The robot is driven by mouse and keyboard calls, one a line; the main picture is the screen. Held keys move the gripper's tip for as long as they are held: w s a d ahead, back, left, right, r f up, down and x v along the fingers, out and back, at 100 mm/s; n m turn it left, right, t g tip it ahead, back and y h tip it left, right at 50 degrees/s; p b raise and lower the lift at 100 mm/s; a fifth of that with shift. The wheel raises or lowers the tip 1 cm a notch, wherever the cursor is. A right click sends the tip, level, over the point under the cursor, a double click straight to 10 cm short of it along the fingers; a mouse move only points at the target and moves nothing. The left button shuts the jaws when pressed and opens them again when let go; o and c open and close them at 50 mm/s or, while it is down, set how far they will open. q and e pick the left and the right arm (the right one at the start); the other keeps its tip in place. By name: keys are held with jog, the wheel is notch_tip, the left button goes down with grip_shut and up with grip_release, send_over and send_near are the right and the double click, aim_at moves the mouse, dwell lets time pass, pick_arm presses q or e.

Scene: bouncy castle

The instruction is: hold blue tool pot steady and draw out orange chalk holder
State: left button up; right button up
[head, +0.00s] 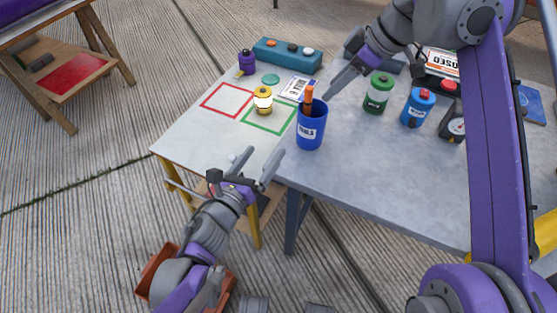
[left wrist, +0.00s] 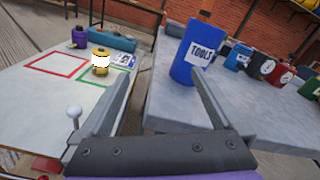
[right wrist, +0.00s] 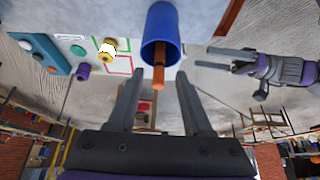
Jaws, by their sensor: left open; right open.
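The blue tool pot (head: 311,130) stands upright on the grey table, with a white TOOLS label on its side. The orange chalk holder (head: 309,98) stands in it and sticks up above the rim. My left gripper (head: 257,162) is open and empty, at the near left of the pot and apart from it. The left wrist view shows the pot (left wrist: 194,52) ahead, beyond the fingers. My right gripper (head: 340,84) is open, above and to the right of the pot. In the right wrist view the chalk holder (right wrist: 158,78) points out between the open fingers, untouched.
On the grey table (head: 390,180), a green canister (head: 378,94), a blue canister (head: 417,107) and a black gauge (head: 454,126) stand right of the pot. The white table (head: 200,135) at left bears red and green square outlines, a yellow jar (head: 263,99) and a purple bottle (head: 247,62).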

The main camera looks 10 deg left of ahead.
aim_at(303, 137)
pick_arm(q)
jog(key=d+m+h, duration=0.1)
jog(key=m, duration=0.1)
jog(key=d+m+h, duration=0.1)
jog(key=m, duration=0.1)
jog(key=d+m+h, duration=0.1)
jog(key=d+m, duration=0.1)
jog(key=shift+s+g, duration=0.35)
jog(key=shift+g, duration=0.05)
jog(key=shift+w+d+m, duration=0.1)
jog(key=shift+d+m, duration=0.1)
jog(key=shift+m, duration=0.3)
jog(key=x, duration=1)
jog(key=shift+w+d, duration=0.15)
jog(key=shift+d, duration=0.05)
jog(key=shift+c, duration=0.3)
jog(key=c, duration=1.4)
